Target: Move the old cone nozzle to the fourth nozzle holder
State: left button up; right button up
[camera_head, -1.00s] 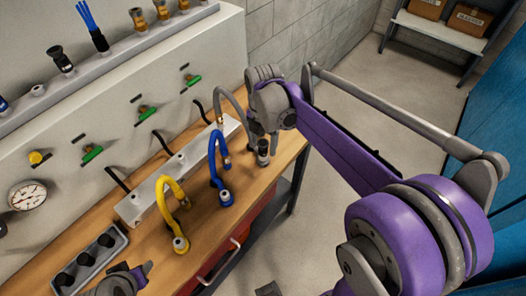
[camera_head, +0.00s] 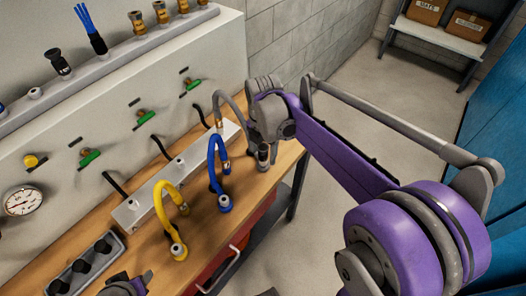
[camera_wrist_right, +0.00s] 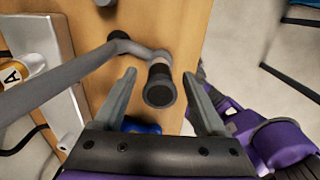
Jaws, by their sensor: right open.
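A dark-tipped cylindrical nozzle (camera_head: 263,155) is on the end of the grey hose (camera_head: 232,108), at the bench's far right end. I cannot tell whether it is the old cone nozzle. My right gripper (camera_head: 268,138) is just above it. In the right wrist view the nozzle (camera_wrist_right: 159,88) lies between the two spread fingers of the right gripper (camera_wrist_right: 159,76), with gaps on both sides. A grey rack (camera_head: 117,240) with several dark round holes is at the lower left. My left gripper (camera_head: 135,284) shows only partly at the bottom edge; its jaws cannot be judged.
A yellow hose (camera_head: 161,205) and a blue hose (camera_head: 213,160) stand on the wooden bench (camera_head: 205,238). The upper ledge (camera_head: 75,88) carries a black nozzle (camera_head: 59,63), a blue brush (camera_head: 92,32), several brass fittings (camera_head: 137,22) and a bare white socket (camera_head: 35,93). Green valves are on the panel.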

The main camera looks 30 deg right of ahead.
aim_at(263, 148)
dwell(0.4)
grip_shut()
pick_arm(q)
jog(key=shift+r, duration=0.15)
pick_arm(e)
jog(key=shift+r, duration=0.1)
pick_arm(q)
jog(key=shift+w+r+p, duration=0.25)
jog(key=shift+r+p, duration=0.35)
jog(key=shift+r, duration=0.15)
jog(key=shift+w+r+p, duration=0.25)
jog(key=shift+r+p, duration=0.35)
jog(key=shift+r, duration=0.1)
jog(key=shift+w+r+p, duration=0.25)
jog(key=shift+r+p, duration=0.35)
jog(key=shift+r, duration=0.15)
pick_arm(e)
jog(key=shift+r, duration=2.95)
pick_arm(q)
jog(key=shift+s, duration=0.1)
pick_arm(e)
jog(key=shift+s+f, duration=0.1)
